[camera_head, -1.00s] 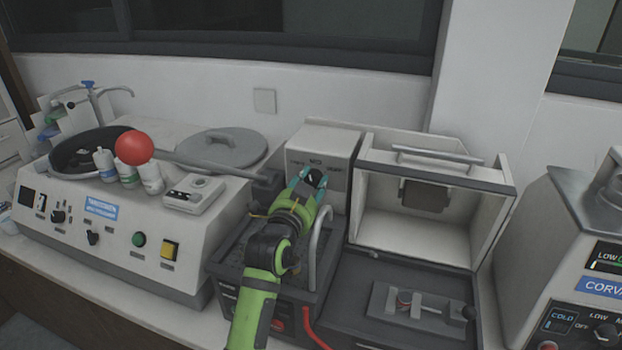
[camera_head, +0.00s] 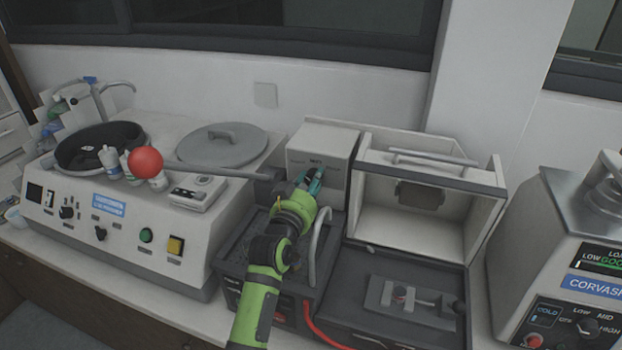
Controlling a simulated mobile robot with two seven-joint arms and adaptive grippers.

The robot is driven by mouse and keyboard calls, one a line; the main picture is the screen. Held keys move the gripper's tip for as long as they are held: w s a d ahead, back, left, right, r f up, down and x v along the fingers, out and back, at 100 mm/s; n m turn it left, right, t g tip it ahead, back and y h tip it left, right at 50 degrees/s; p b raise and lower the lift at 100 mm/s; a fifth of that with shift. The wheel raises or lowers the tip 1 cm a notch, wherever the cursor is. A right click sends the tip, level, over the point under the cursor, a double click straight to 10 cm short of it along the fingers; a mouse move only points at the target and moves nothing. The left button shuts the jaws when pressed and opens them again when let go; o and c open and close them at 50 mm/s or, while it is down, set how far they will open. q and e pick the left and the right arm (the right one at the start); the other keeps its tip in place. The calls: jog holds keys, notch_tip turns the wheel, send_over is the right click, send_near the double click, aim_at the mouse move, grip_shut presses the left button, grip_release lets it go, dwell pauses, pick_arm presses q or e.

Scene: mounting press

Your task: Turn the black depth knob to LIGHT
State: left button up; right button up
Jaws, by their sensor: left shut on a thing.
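The white control box (camera_head: 322,150) with small dark lettering on its front stands at the back middle, behind a dark base unit. My left gripper (camera_head: 312,178) has its teal fingers against the front of this box, over the place of the black depth knob. It is shut on the knob, which the fingers largely hide. I cannot read the knob's pointer or the labels around it. My green and black left arm covers part of the dark base unit. My right gripper is not in view.
An open white chamber (camera_head: 480,206) with a dark tray (camera_head: 372,328) stands right of the arm. A polisher (camera_head: 60,232) with a red ball (camera_head: 145,162) is left; a Corvash machine (camera_head: 530,240) is right.

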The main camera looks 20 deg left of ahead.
pick_arm(q)
jog(key=shift+n, duration=0.3)
jog(key=o, duration=1.1)
jog(key=shift+o, duration=0.2)
jog(key=shift+s, duration=0.1)
jog(key=shift+s, duration=0.35)
jog(key=s, duration=0.6)
jog(key=shift+s+a, duration=0.15)
jog(key=shift+s, duration=0.2)
